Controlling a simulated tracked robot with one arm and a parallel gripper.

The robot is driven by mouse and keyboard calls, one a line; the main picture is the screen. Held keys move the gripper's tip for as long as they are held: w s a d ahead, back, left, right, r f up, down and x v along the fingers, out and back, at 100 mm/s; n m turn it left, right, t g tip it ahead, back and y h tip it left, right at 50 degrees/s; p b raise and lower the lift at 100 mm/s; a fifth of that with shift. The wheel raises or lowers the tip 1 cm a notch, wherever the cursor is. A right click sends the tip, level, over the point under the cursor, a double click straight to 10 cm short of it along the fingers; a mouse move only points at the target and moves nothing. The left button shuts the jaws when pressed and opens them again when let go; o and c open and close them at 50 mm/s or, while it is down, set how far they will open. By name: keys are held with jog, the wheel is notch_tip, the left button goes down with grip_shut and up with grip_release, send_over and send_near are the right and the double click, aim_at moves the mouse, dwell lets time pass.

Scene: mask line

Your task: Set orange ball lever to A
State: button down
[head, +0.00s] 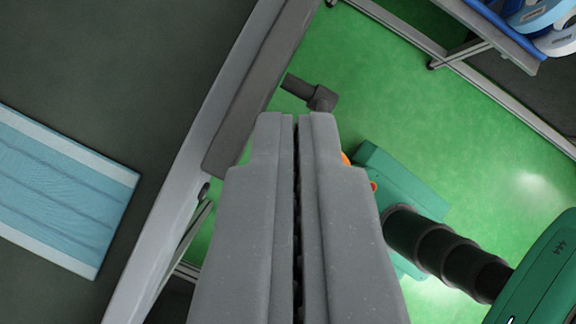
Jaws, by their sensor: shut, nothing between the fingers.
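My gripper (297,118) fills the middle of the head view, its two grey fingers shut together with nothing between them. A small piece of orange (346,158) shows just right of the fingers near their tips, and it may be part of the orange ball lever. A smaller orange-red spot (374,186) lies beside it, against a green box (408,188). The fingers hide most of what is there. I cannot tell whether they touch the lever, or how the lever is set. No letter A is visible.
A light blue pleated mask (62,190) lies on a dark belt (120,60) at left, bordered by a grey rail (205,130). A dark elbow fitting (320,98) is beyond the fingertips. A black ribbed tube (440,250) joins a green housing (545,275) at lower right. Green floor (420,110) is open.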

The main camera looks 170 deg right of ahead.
jog(key=shift+s+a+r, duration=0.25)
jog(key=shift+a+r, duration=0.25)
jog(key=shift+a, duration=0.2)
jog(key=shift+s+a+r, duration=0.2)
jog(key=shift+a+r, duration=0.35)
jog(key=shift+a, duration=0.2)
jog(key=shift+s+a+r, duration=0.25)
jog(key=shift+a+r, duration=0.25)
jog(key=shift+a, duration=0.2)
jog(key=s+d+r+n+t+y, duration=0.1)
jog(key=s+d+r+n+t, duration=0.15)
jog(key=r, duration=0.75)
jog(key=s+d+r+n+t+y+b, duration=0.1)
jog(key=d+r+n+t+y, duration=0.2)
jog(key=r, duration=0.6)
jog(key=s+d+r+n+t, duration=0.1)
jog(key=s+d+r+t, duration=0.2)
jog(key=r, duration=0.7)
jog(key=s+d+r+n+t+y, duration=0.2)
jog(key=s+d+r+n+t, duration=0.1)
jog(key=s+r, duration=0.3)
notch_tip(320, 180, up, 2)
jog(key=shift+s+r+n+t+y, duration=0.1)
jog(key=shift+s+n+t+y, duration=0.2)
jog(key=shift+s+n+t, duration=0.15)
jog(key=shift+d, duration=0.1)
